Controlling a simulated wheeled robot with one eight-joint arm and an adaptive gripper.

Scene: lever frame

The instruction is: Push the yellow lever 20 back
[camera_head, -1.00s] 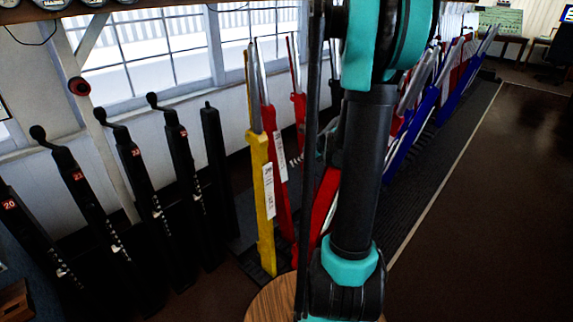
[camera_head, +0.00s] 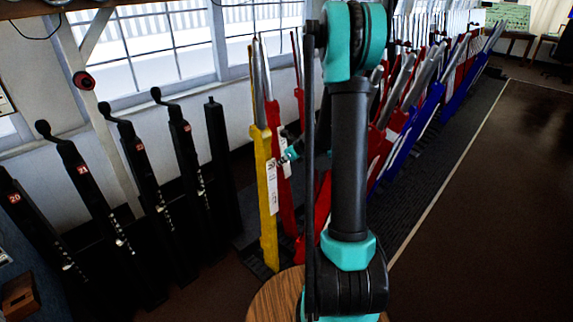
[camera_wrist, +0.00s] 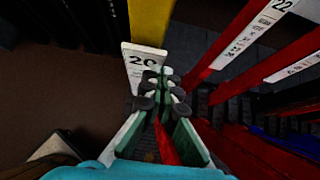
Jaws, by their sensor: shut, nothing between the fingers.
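The yellow lever (camera_head: 263,200) stands nearly upright in the middle of the head view, with a bare metal handle on top and a white plate on its side. In the wrist view the yellow lever (camera_wrist: 150,20) is at the top, and its white plate (camera_wrist: 140,58) reads 20. My gripper (camera_wrist: 166,76) is shut and empty, its fingertips right by the plate's lower right edge. I cannot tell whether they touch it. In the head view my gripper (camera_head: 290,154) is just right of the lever, partly hidden by my arm.
A red lever (camera_head: 285,190) stands close behind the yellow one. More red levers and blue levers (camera_head: 420,115) run off to the right. Several black numbered posts (camera_head: 130,160) stand at the left. The brown floor (camera_head: 480,220) at right is open.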

